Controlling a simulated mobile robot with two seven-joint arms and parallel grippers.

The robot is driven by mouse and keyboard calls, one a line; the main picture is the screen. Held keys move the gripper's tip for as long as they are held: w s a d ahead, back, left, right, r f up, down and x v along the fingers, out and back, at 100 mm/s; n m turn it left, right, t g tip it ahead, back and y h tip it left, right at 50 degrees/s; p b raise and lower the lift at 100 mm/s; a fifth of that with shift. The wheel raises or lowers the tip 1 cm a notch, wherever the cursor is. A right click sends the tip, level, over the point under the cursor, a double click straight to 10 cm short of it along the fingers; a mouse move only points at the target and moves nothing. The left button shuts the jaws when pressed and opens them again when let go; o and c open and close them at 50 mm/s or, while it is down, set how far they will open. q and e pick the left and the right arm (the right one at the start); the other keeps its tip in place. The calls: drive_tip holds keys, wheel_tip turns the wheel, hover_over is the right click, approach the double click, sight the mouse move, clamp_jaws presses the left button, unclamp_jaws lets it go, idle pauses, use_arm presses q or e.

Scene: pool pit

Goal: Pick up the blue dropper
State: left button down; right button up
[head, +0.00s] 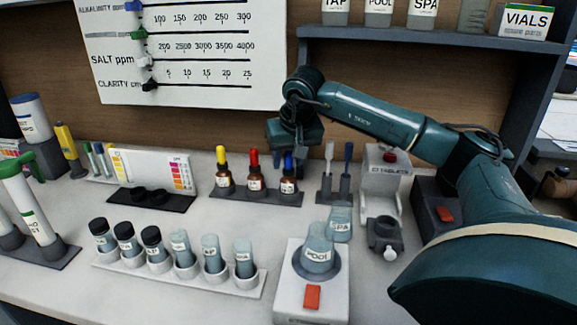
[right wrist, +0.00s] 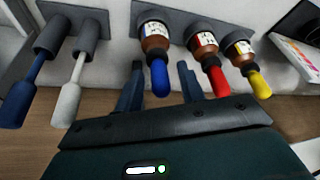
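The blue dropper (head: 288,182) is a brown bottle with a white label and a blue bulb, upright in a dark rack (head: 256,197), the rightmost of three bottles in the head view. My right gripper (head: 291,148) is right above it, pointing down. In the right wrist view, the open right gripper (right wrist: 161,85) has one finger on each side of the blue dropper's bulb (right wrist: 160,78), with gaps on both sides. I cannot tell how deep the bulb sits between the fingers. My left gripper is out of view.
A red-topped dropper (head: 255,172) and a yellow-topped dropper (head: 222,170) share the rack. Two stirrers, one white (head: 328,168) and one blue (head: 347,170), stand to the right. A row of vials (head: 180,258) and a device (head: 310,290) stand in front.

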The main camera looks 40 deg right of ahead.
drive_tip(key=c, duration=0.5)
drive_tip(key=shift+c, duration=0.2)
wheel_tip(320, 180, up, 10)
drive_tip(key=shift+r+p, duration=0.1)
drive_tip(key=shift+p, duration=0.35)
drive_tip(key=shift+a, duration=0.1)
